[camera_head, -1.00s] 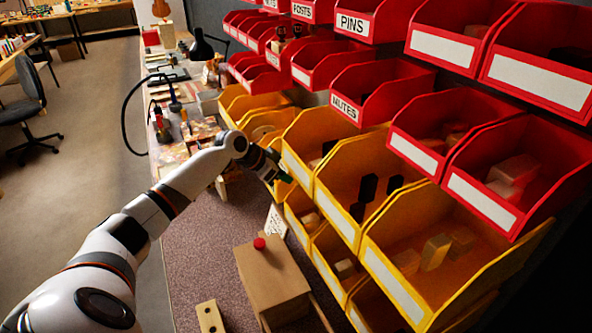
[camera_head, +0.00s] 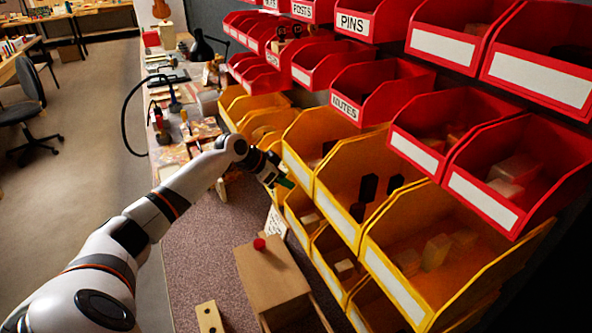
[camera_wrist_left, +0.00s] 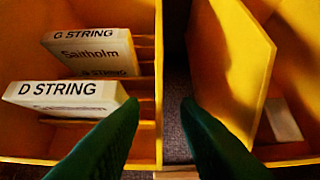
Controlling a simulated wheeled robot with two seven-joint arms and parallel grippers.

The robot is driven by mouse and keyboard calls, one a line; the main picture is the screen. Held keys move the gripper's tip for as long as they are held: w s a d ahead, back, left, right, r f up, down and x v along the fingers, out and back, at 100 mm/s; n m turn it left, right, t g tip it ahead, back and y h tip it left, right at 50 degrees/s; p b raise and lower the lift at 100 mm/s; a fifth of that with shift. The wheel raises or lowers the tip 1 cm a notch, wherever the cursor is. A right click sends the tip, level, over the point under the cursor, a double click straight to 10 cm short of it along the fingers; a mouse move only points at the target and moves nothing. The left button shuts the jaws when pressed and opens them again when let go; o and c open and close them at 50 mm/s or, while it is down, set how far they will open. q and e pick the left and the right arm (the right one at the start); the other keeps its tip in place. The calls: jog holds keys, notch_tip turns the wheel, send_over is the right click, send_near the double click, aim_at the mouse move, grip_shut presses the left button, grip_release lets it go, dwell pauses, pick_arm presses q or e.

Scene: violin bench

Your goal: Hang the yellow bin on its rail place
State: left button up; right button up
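Several yellow bins hang in rows below the red ones; I cannot tell which one the task means. My left gripper (camera_head: 284,181), with green fingertips, is in front of the yellow bins near the middle of the row. In the left wrist view the gripper (camera_wrist_left: 160,125) is open and empty, its fingers apart. A yellow bin wall (camera_wrist_left: 159,80) lies between and beyond the fingertips. The bin to the left holds string packets (camera_wrist_left: 92,52) marked G STRING and D STRING. A second, tilted-looking yellow bin (camera_wrist_left: 232,65) is to the right, across a dark gap. My right gripper is not visible.
Red bins (camera_head: 375,90) fill the rack above. A wooden box (camera_head: 270,275) with a red knob and a small block with holes (camera_head: 209,317) stand on the speckled bench (camera_head: 200,250). Tools crowd the bench's far end. The bench left of the box is clear.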

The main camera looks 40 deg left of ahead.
pick_arm(q)
jog(key=b+v, duration=0.2)
jog(key=v, duration=1)
